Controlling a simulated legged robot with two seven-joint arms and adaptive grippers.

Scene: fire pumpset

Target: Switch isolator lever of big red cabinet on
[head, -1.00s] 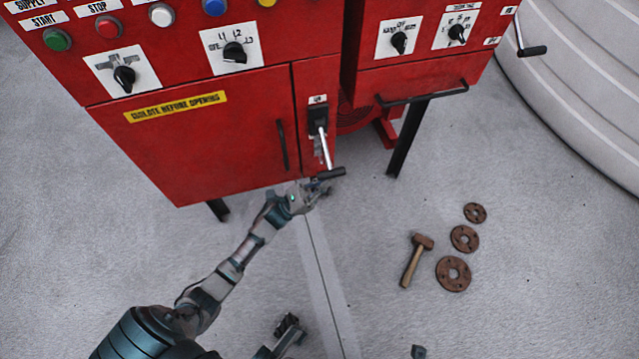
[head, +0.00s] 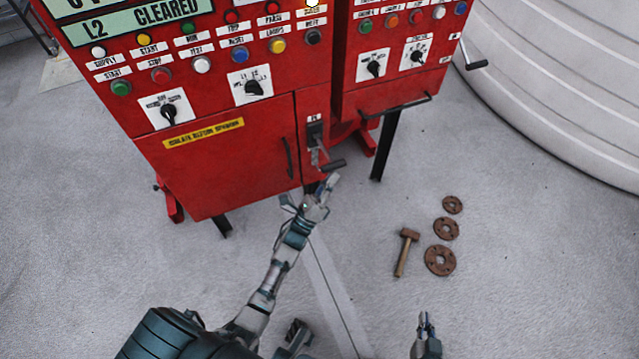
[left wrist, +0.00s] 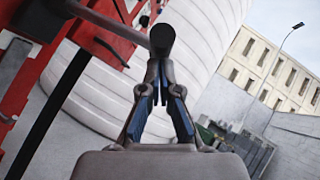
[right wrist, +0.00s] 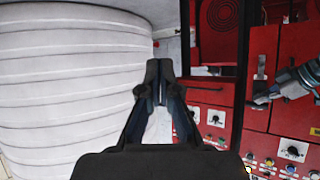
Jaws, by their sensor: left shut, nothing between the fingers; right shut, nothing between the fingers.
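The big red cabinet (head: 222,165) stands at the upper left of the head view. Its isolator lever (head: 317,152) slants down from a dark mount to a black crossways handle (head: 333,165). My left gripper (head: 331,180) is shut and empty just below the handle; contact cannot be told. In the left wrist view, the round end of the dark handle (left wrist: 162,38) is just above the shut fingertips (left wrist: 157,88). My right gripper (head: 423,318) is shut and empty, low over the floor, away from the cabinet. Its shut fingers also show in the right wrist view (right wrist: 160,75).
A second red panel (head: 395,60) with a black bar handle (head: 398,106) stands to the right on a dark leg. A hammer (head: 406,252) and rusty flanges (head: 440,260) lie on the floor. A large white ribbed tank (head: 560,90) fills the upper right.

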